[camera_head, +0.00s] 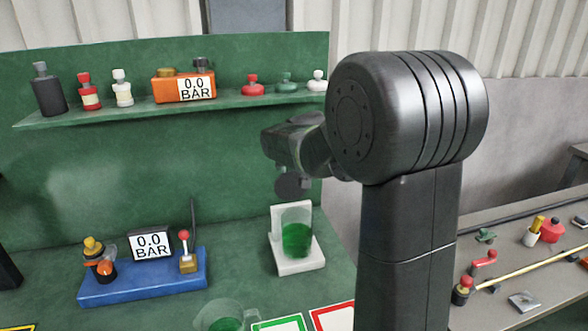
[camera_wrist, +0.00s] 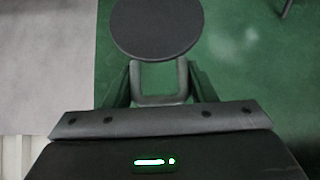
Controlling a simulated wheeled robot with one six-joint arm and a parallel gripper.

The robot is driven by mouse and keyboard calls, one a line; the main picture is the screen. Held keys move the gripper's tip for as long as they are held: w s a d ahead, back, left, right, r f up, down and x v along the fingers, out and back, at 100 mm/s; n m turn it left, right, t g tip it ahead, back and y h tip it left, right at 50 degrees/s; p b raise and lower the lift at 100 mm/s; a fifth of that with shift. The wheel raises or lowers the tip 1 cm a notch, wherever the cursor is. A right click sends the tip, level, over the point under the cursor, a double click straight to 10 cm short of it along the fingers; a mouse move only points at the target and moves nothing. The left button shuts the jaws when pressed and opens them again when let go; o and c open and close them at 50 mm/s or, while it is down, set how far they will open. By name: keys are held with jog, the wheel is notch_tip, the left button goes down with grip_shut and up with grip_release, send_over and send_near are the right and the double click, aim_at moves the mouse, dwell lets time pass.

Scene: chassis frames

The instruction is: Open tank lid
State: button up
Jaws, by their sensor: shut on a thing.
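The clear tank (camera_head: 296,238) with green liquid stands on a white base on the green bench, and its top looks open. A dark round lid (camera_head: 291,187) is in the air just above the tank, apart from it. In the wrist view the lid is a dark disc (camera_wrist: 155,28) with a grey loop handle (camera_wrist: 158,98). My gripper (camera_wrist: 157,80) is shut on this handle. In the head view my gripper (camera_head: 290,168) is small and partly behind my arm, so its fingers are hard to make out.
A blue gauge unit (camera_head: 145,288) with a lever stands left of the tank. A clear jug (camera_head: 222,318) with green liquid and framed cards are in front. A shelf (camera_head: 180,108) with bottles and an orange gauge runs behind. A side bench (camera_head: 500,260) holds valves at right.

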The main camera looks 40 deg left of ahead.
jog(key=shift+w+a, duration=0.25)
jog(key=shift+a, duration=0.05)
dwell(0.4)
jog(key=o, duration=1.4)
jog(key=shift+a+f, duration=0.1)
jog(key=shift+c, duration=0.2)
jog(key=b+v, duration=0.2)
jog(key=v, duration=1.1)
jog(key=shift+d+r, duration=0.25)
jog(key=shift+r, duration=0.1)
jog(key=shift+s, duration=0.1)
